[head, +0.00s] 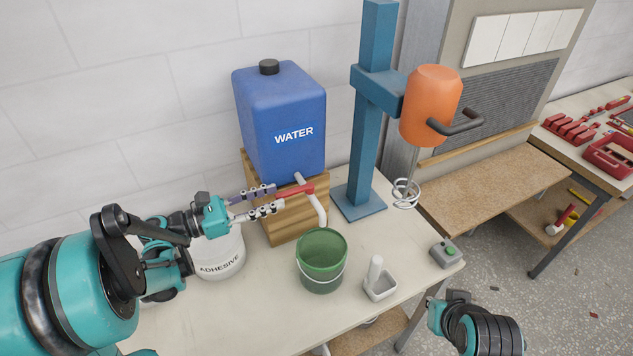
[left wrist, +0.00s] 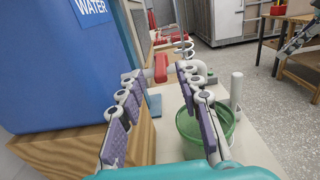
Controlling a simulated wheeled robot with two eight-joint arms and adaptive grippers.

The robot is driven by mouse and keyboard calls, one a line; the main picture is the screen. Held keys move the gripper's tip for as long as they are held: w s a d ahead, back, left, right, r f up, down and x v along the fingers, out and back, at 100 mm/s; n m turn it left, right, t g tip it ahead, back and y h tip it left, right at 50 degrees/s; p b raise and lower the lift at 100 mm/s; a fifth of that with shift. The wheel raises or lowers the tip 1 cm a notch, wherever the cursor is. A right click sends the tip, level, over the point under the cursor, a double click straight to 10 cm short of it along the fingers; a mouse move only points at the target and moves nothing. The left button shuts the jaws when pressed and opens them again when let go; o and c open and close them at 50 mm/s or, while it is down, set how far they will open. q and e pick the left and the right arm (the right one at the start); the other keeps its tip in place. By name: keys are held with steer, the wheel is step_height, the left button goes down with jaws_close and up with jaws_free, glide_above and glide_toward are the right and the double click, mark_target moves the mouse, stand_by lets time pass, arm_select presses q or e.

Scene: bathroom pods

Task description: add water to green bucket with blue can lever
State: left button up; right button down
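A blue water can (head: 280,115) labelled WATER stands on a wooden stand (head: 290,228). Its red lever (head: 295,190) sits on the tap above a white spout (head: 319,212). The green bucket (head: 322,265) stands upright on the table, below and beside the spout; no water is seen in it. My left gripper (head: 277,198) is open, its fingers reaching toward the lever. In the left wrist view the red lever (left wrist: 161,68) shows between and just beyond the spread fingertips; contact cannot be told. My right arm is at lower right; its fingers are not clear.
A white adhesive bucket (head: 220,262) stands below my left gripper. A blue mixer stand (head: 375,120) with an orange motor (head: 431,105) and whisk stands right of the can.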

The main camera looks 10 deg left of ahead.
mark_target(309, 185)
arm_select(q)
steer(key=shift+b+x, duration=0.55)
steer(key=shift+x, duration=3.35)
jaws_close()
